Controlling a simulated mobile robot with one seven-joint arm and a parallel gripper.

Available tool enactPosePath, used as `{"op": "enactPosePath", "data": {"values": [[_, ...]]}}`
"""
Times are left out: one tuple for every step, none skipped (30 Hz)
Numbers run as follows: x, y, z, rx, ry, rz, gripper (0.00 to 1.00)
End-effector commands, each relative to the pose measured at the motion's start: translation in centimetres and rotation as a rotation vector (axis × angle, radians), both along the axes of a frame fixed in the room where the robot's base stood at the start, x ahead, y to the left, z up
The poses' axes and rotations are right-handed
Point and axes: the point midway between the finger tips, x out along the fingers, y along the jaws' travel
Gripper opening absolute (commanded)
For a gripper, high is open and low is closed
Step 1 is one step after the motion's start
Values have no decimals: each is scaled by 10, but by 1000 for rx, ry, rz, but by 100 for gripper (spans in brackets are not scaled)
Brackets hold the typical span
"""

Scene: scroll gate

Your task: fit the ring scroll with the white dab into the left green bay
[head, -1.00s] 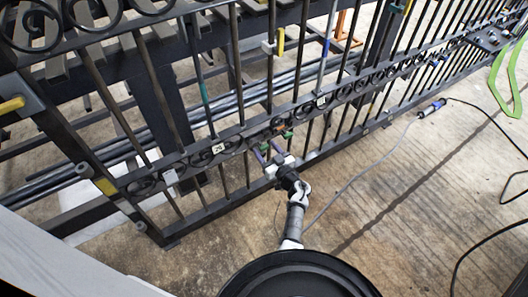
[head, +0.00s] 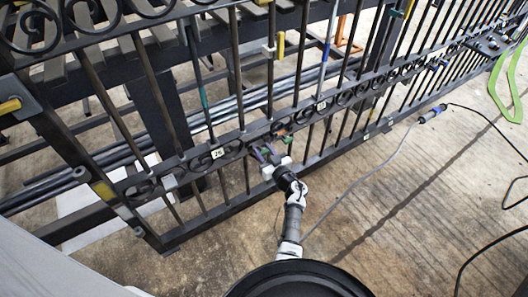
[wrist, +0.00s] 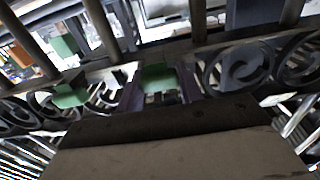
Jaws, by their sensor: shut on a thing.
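My gripper (head: 264,154) reaches the scroll band of the dark gate in the head view. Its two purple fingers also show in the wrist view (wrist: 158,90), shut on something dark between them. I take that for the ring scroll, but its shape and any white dab are hidden. A green bay piece (wrist: 155,76) sits directly behind and between the fingers. Another green piece (wrist: 70,96) sits on the band to the left. In the head view, a small green piece (head: 287,140) shows just right of the fingers. I cannot tell whether the held thing touches a bay.
The gate's scroll band (head: 345,98) and upright bars surround the fingers. A white number tag (head: 217,153) is on the band to the left. A grey cable with a blue connector (head: 432,113) lies on the floor at right. The floor before the gate is mostly clear.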

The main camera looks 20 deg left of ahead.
Motion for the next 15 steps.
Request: {"op": "enactPosePath", "data": {"values": [[0, 0, 0, 0, 0, 0, 0], [0, 0, 0, 0, 0, 0, 0], [-1, -1, 0, -1, 1, 0, 0], [-2, -3, 1, 0, 1, -1, 0], [-3, -5, 2, -1, 2, -2, 0], [-5, -8, 3, -1, 3, -2, 0], [-8, -11, 4, -2, 4, -2, 0], [-10, -14, 4, -2, 4, -1, 0], [-13, -19, 5, -1, 5, -3, 0], [-16, -22, 5, -1, 5, -3, 0], [-19, -25, 5, -1, 5, -2, 0], [-22, -29, 4, -2, 5, -3, 0], [-24, -32, 4, -3, 5, -3, 0], [-26, -35, 3, -2, 4, -2, 0], [-29, -37, 3, -1, 3, -2, 0]]}}
